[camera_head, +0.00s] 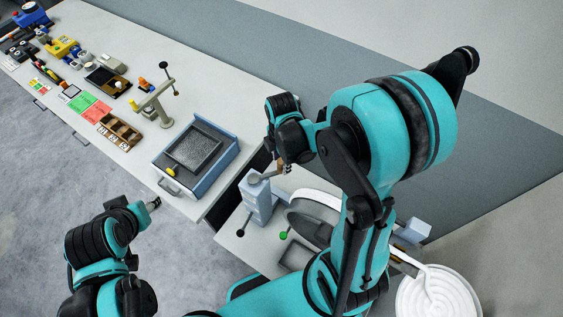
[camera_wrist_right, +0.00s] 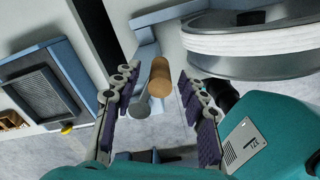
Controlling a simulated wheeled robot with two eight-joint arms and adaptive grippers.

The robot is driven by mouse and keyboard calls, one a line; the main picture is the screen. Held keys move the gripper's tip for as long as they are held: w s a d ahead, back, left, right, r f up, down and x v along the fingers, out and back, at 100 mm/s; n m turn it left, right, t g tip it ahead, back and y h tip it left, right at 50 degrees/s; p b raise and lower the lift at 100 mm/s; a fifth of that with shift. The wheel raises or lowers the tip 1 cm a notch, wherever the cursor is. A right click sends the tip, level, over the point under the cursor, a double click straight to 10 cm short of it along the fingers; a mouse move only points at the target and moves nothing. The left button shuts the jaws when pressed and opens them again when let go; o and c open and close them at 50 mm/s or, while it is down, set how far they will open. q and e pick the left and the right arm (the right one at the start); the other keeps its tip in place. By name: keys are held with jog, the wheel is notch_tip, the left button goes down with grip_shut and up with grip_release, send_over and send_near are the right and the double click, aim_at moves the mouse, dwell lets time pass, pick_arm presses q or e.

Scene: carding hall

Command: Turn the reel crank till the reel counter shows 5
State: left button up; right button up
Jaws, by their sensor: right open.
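The reel crank's wooden handle (camera_wrist_right: 161,78) lies between the fingers of my open right gripper (camera_wrist_right: 163,92) in the right wrist view, with a gap at each side. In the head view my right gripper (camera_head: 281,168) is just above the grey crank post (camera_head: 259,198), partly covering the crank. The reel (camera_head: 313,212), a grey drum with a white band, is right of the post, partly behind my right arm; it also shows at the upper right in the wrist view (camera_wrist_right: 250,42). I cannot make out a counter reading. My left gripper (camera_head: 153,204) is away at the lower left.
A blue box with a dark square panel (camera_head: 193,148) stands left of the crank. A green knob (camera_head: 283,235) and a black-knobbed lever (camera_head: 241,232) are near the reel. A coil of white sliver (camera_head: 438,293) is at lower right. Several small items line the long bench.

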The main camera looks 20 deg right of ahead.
jog(key=shift+f, duration=0.6)
jog(key=shift+c, duration=0.4)
grip_shut()
